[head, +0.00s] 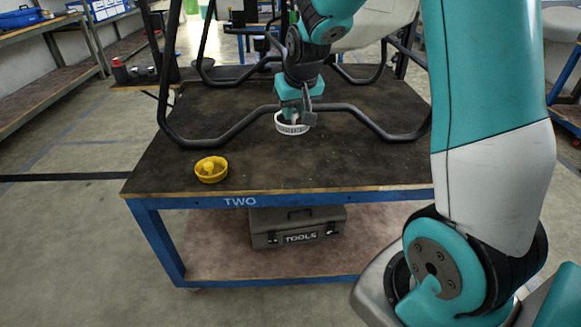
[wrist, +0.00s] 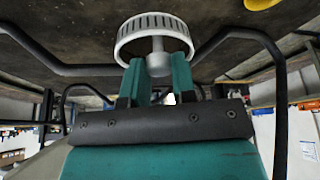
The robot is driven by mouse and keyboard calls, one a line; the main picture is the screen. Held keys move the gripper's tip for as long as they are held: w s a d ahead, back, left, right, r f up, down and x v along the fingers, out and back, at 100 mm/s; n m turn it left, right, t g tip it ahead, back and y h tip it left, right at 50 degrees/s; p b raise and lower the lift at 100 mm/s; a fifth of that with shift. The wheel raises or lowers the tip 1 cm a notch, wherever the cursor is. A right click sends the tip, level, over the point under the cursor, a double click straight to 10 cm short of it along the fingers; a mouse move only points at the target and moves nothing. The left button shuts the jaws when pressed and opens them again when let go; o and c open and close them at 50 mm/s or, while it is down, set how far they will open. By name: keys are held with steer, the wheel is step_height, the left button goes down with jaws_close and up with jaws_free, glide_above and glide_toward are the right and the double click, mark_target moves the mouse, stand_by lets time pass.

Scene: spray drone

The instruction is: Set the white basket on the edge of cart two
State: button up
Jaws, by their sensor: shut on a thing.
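The white basket (head: 291,127) is a small round slotted cup, seen above the dark top of cart two (head: 300,170), which has a blue frame marked TWO. In the wrist view the white basket (wrist: 153,32) sits at the tips of my gripper (wrist: 158,78), whose two teal fingers are closed on its central stem. My gripper (head: 295,113) is over the middle of the cart, back from the front edge. I cannot tell whether the basket touches the cart top.
A yellow round part (head: 211,169) lies near the cart's front left corner. A black tubular drone frame (head: 230,137) stands on the cart around my gripper. A grey toolbox (head: 297,228) is on the lower shelf. The front strip right of the yellow part is clear.

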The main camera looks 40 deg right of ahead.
step_height(320, 180, down, 15)
steer(key=shift+r+b, duration=0.2)
steer(key=shift+b, duration=1.05)
steer(key=shift+f, duration=0.15)
steer(key=o, duration=0.9)
